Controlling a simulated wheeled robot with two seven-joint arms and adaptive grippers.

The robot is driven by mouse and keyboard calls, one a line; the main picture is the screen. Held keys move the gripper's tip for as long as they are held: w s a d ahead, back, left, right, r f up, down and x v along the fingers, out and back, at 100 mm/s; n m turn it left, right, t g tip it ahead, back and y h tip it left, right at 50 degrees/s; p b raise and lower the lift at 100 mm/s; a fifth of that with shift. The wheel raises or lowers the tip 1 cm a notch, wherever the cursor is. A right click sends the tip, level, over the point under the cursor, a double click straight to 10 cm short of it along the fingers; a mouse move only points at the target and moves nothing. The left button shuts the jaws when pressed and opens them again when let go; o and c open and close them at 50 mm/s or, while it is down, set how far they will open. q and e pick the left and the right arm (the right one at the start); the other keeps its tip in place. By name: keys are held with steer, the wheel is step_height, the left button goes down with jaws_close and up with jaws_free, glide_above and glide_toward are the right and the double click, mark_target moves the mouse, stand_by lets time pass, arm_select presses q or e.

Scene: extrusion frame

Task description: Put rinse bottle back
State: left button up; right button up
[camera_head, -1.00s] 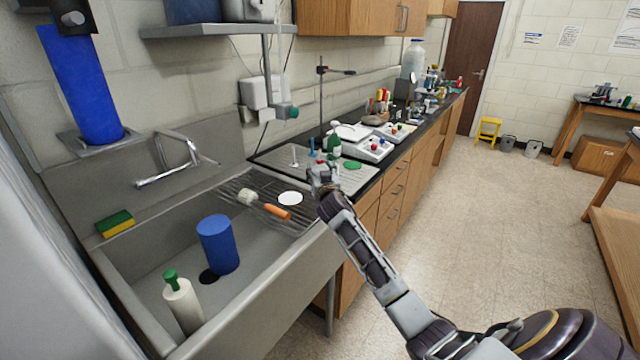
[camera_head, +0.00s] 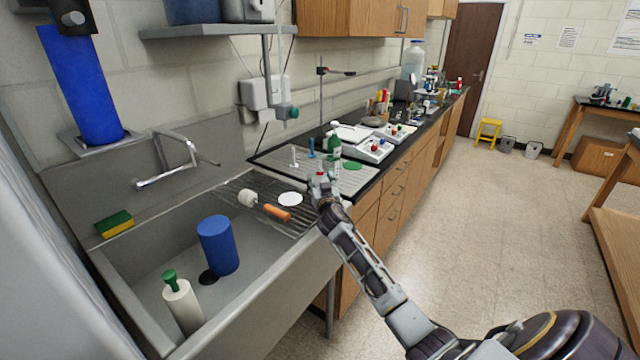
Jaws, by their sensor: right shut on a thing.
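My right gripper (camera_head: 323,190) is shut on a small pale bottle with a red top (camera_head: 320,175), which I take to be the rinse bottle. The fingers and wrist hide most of it. It shows at the right end of the sink's wire rack (camera_head: 250,183), by the near edge of the grey draining mat (camera_head: 285,158). I cannot tell whether it touches the surface below. A green bottle with a white label (camera_head: 333,147) stands upright on the mat behind it. My left gripper is not in view.
The sink (camera_head: 150,262) holds a blue cylinder (camera_head: 218,246) and a white bottle with a green cap (camera_head: 183,303). An orange-handled brush (camera_head: 276,212) and a white disc (camera_head: 290,199) lie on the rack. Blue and white pegs and a green disc (camera_head: 352,166) are on the mat.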

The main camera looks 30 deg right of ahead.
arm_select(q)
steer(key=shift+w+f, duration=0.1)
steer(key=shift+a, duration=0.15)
arm_select(e)
steer(key=o, duration=1.2)
steer(key=shift+c, duration=0.2)
steer(key=shift+s, duration=0.1)
steer(key=shift+b+v, duration=0.35)
steer(key=shift+v, duration=5.45)
steer(key=shift+s, duration=0.15)
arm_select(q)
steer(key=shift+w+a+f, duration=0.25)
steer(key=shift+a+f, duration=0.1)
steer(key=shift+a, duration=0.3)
arm_select(e)
steer(key=shift+a, duration=0.1)
